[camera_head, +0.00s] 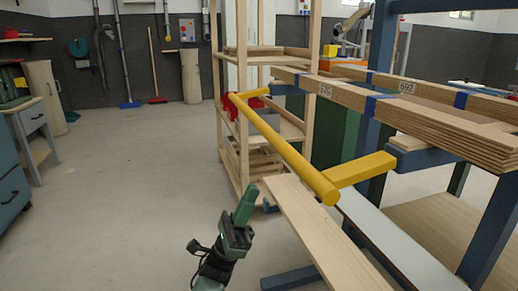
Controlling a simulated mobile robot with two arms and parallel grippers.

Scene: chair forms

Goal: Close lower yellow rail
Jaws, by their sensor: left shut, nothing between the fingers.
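The yellow rail (285,149) is a long round bar that runs from the back left toward me. Its near end joins a square yellow arm (362,170) that goes right to the blue frame. Its far end is near a red part (229,106) on the wooden rack. My left gripper (246,203) has green fingers and is shut and empty. It is below and left of the rail's near end, apart from it in the picture. My right gripper is not in view.
A blue frame (497,226) holds stacked wooden boards (440,118) marked with blue tape. A light plank (318,232) lies below the rail. A wooden rack (224,150) stands behind. The grey floor (130,200) at left is clear. A blue cabinet (8,180) is at far left.

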